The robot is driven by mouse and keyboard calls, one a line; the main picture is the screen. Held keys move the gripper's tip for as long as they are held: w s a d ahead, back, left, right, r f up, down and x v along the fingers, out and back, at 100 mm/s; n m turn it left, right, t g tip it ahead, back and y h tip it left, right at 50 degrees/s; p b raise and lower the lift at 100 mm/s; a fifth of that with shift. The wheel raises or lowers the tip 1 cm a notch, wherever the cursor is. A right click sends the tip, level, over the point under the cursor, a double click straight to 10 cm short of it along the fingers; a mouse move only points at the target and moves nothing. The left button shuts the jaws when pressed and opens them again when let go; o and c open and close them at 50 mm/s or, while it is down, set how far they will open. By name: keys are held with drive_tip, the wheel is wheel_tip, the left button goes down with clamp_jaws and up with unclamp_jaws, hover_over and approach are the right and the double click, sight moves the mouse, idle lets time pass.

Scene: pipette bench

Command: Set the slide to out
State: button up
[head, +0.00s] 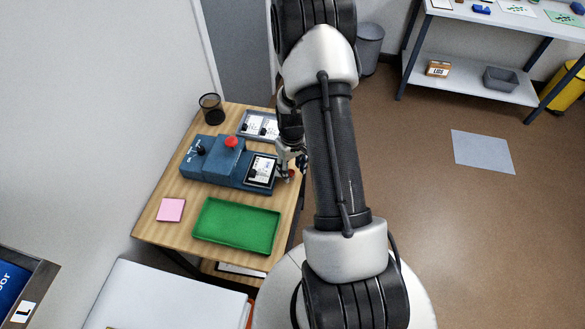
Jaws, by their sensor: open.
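A blue device (208,171) stands on the wooden table, with a red button (231,141) and a small black knob (201,150) on top. At its right end is a dark plate holding a white card (261,169), which may be the slide; I cannot tell its position along the device. My gripper (290,170) is open at the right end of the device, close to the plate. Whether it touches anything is unclear, as my own arm hides part of that area.
A wall runs along the left. The brown floor (450,220) at right is mostly clear.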

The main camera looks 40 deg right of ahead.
wheel_tip(320, 180, up, 12)
drive_tip(key=shift+f, duration=0.15)
idle(0.7)
